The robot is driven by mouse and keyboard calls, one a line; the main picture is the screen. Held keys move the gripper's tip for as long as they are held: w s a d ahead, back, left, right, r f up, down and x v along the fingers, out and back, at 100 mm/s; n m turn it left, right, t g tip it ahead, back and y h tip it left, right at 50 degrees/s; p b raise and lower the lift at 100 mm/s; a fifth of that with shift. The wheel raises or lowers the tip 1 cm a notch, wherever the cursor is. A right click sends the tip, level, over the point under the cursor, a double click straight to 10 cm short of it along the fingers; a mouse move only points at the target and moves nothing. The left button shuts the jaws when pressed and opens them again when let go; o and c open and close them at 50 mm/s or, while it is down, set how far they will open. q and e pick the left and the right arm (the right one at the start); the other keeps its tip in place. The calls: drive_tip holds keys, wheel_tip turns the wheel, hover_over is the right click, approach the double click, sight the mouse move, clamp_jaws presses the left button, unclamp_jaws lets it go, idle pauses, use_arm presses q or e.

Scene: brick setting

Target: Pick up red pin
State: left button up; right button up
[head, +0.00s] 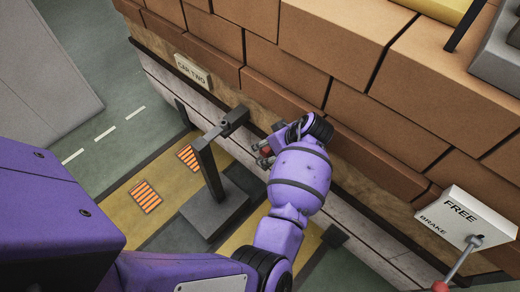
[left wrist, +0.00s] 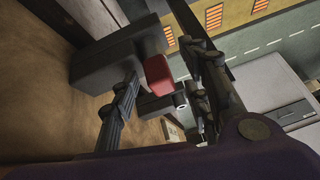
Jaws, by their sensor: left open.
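The red pin (left wrist: 158,76) shows its red block-like end in the left wrist view, between the two fingers of my left gripper (left wrist: 160,62). The fingers stand apart on either side of it, and I cannot tell whether either touches it. The pin sits at a dark grey fixture (left wrist: 105,66) beside the brown wall. In the head view my left gripper (head: 263,153) is at the brick wall, just right of a dark metal post (head: 208,170). Only a small bit of red (head: 267,150) shows there among the fingers. My right gripper is not in view.
The brick wall (head: 330,40) carries a "CAR TWO" plate (head: 193,71). The dark post stands on a grey base (head: 216,208) close left of my gripper. A "FREE / BRAKE" panel (head: 465,220) with a lever is at the right. Open road (head: 130,100) lies at the left.

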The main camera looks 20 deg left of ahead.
use_arm(q)
drive_tip(key=shift+a+f, duration=0.1)
drive_tip(key=shift+c, duration=1.9)
drive_tip(key=c, duration=0.6)
clamp_jaws()
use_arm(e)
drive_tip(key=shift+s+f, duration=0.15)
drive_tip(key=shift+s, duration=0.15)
